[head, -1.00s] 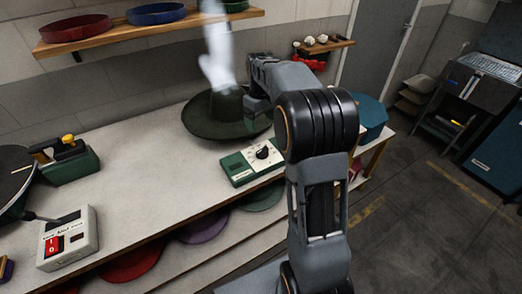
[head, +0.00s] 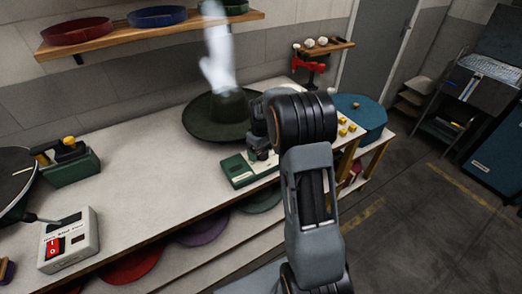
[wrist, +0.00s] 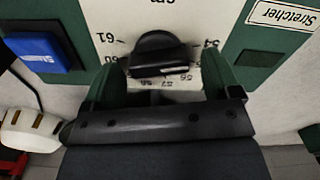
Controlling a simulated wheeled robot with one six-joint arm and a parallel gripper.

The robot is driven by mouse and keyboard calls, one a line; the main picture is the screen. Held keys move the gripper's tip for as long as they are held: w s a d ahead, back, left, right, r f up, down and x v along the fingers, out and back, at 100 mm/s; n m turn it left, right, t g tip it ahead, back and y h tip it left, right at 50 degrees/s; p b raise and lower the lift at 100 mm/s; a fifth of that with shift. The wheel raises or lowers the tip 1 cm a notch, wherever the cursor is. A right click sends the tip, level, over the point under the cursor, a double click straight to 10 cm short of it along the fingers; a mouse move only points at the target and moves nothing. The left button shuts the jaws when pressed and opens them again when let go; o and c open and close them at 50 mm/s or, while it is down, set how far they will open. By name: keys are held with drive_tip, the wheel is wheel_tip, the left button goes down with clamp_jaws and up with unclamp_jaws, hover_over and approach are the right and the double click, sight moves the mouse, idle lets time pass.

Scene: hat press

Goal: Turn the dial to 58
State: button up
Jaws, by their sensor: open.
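The black dial (wrist: 157,58) sits on the white face (wrist: 120,15) of a green-and-white box. Scale numbers ring it; 61 and 60 show at left, 54 at right, and 57 below, partly covered. I cannot read which number the dial points to. In the head view the box (head: 236,170) stands at the table's right end, partly behind my arm. My gripper (wrist: 162,70) is open, with one finger on each side of the dial; I cannot tell whether they touch it. In the head view my gripper (head: 262,150) is mostly hidden by my arm.
A dark green hat (head: 205,117) with steam above it stands just behind the box. A blue round box (head: 362,112) is to the right. A blue button (wrist: 38,50) and a "Stretcher" label (wrist: 283,15) flank the dial. The table's middle (head: 135,150) is clear.

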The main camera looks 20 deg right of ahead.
drive_tip(key=shift+f, duration=0.15)
drive_tip(key=c, duration=0.9)
